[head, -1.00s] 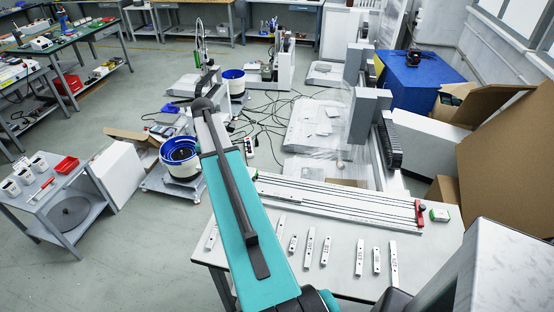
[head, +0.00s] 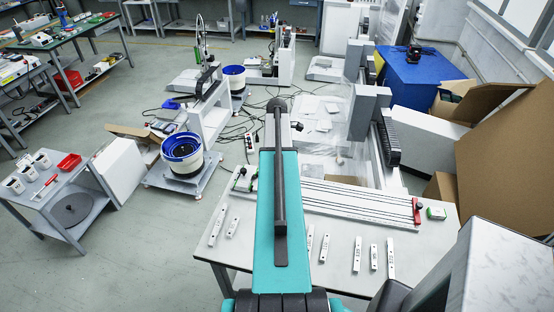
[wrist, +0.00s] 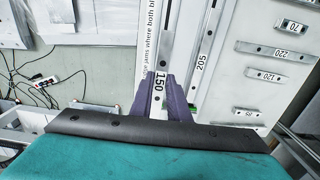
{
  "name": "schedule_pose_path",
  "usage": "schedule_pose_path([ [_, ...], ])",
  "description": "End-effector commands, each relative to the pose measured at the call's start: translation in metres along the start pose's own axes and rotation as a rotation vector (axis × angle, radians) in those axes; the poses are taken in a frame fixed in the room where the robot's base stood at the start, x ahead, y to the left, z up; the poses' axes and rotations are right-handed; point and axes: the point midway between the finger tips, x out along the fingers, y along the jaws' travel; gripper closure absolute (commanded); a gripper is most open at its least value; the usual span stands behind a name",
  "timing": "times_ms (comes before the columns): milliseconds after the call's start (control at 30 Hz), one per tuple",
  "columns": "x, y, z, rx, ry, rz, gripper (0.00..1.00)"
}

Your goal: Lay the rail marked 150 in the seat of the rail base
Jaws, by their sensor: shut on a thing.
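My gripper (wrist: 162,98) has purple fingers and is shut on the rail marked 150 (wrist: 160,80), a narrow pale bar with its number facing the wrist camera. In the head view my teal arm hides the gripper and the held rail. The rail base (head: 350,202) is a long, pale, slotted strip along the back of the table, partly behind my arm. In the wrist view the held rail is over or beside the pale long strips of the base; I cannot tell the height gap. A rail marked 205 (wrist: 202,62) runs lengthwise just right of it.
Several loose rails lie on the table (head: 342,276), including ones marked 220 (wrist: 278,51) and 120 (wrist: 265,76) in the wrist view. Cardboard (head: 505,150) stands at right.

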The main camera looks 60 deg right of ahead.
Motion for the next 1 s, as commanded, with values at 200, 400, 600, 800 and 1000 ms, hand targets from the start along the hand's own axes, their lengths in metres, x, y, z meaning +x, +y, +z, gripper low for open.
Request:
schedule_pose_path([
  [200, 0.0, 0.0, 0.0, 0.0, 0.0, 0.0, 1.0],
  [400, 0.002, 0.0, 0.0, 0.0, 0.0, 0.0, 1.0],
  [600, 0.012, 0.0, 0.0, 0.0, 0.0, 0.0, 1.0],
  [800, 0.026, 0.0, 0.0, 0.0, 0.0, -0.001, 1.0],
  [1000, 0.042, 0.0, 0.0, 0.001, 0.0, 0.0, 1.0],
])
